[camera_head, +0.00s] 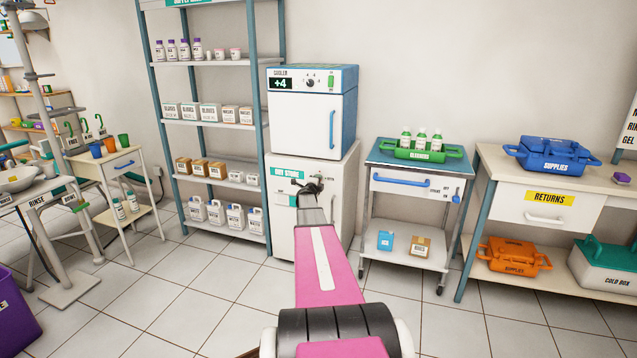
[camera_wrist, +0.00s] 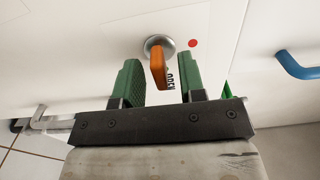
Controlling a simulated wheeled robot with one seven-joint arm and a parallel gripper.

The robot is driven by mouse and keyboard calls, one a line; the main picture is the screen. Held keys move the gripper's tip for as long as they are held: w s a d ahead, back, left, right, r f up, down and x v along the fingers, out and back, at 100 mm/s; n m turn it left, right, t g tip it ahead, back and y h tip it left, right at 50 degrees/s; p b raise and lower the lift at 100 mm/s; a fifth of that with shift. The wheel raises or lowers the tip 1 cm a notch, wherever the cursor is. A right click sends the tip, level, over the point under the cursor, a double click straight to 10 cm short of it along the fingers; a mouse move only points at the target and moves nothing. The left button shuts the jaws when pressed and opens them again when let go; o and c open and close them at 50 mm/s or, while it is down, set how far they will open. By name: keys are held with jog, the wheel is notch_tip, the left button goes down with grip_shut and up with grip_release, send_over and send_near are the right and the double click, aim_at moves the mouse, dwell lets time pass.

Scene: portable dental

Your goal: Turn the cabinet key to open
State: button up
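The white cabinet labelled "DRY STORE" (camera_head: 282,228) stands on the floor under the cooler, its door shut. The orange cabinet key (camera_wrist: 158,72) sits in a round metal lock (camera_wrist: 158,44) on the white door in the wrist view. My gripper (camera_wrist: 160,82) has its two green fingers apart, one on each side of the key, with a visible gap on both sides. The key's bow points down, slightly tilted. In the head view my gripper (camera_head: 312,190) is at the upper part of the cabinet door, and my arm hides part of it; the key cannot be made out there.
A red dot (camera_wrist: 193,43) is right of the lock. A blue handle (camera_wrist: 298,66) lies further right. The cooler (camera_head: 312,110) is on top of the cabinet. A shelf rack (camera_head: 212,130) stands left and a drawer cart (camera_head: 415,190) right. Floor shows between cabinet and cart.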

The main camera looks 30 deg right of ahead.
jog(key=v, duration=0.9)
jog(key=shift+s+a, duration=0.2)
jog(key=shift+s, duration=0.1)
jog(key=shift+a, duration=0.1)
jog(key=s+a+f+n+y, duration=0.2)
jog(key=a+n+y, duration=0.35)
jog(key=a, duration=0.55)
jog(key=s+a+f+n+y, duration=0.1)
jog(key=s+a+n+y, duration=0.4)
jog(key=a, duration=0.6)
jog(key=a+f+n+y, duration=0.25)
jog(key=a+n, duration=0.45)
jog(key=a, duration=0.4)
jog(key=s+a+f+n+g, duration=0.1)
jog(key=s+a+n+g, duration=0.2)
jog(key=s, duration=0.6)
jog(key=s+a+n+g, duration=0.4)
jog(key=s+a, duration=0.2)
jog(key=s, duration=0.3)
jog(key=s+a+f+n+g, duration=0.1)
jog(key=s+a+n+g, duration=0.2)
jog(key=s, duration=0.6)
jog(key=shift+s+a+f+g+y, duration=0.3)
jog(key=shift+a+f+g+y, duration=0.1)
jog(key=shift+a+g, duration=0.5)
jog(key=shift+o, duration=0.2)
jog(key=shift+n, duration=0.25)
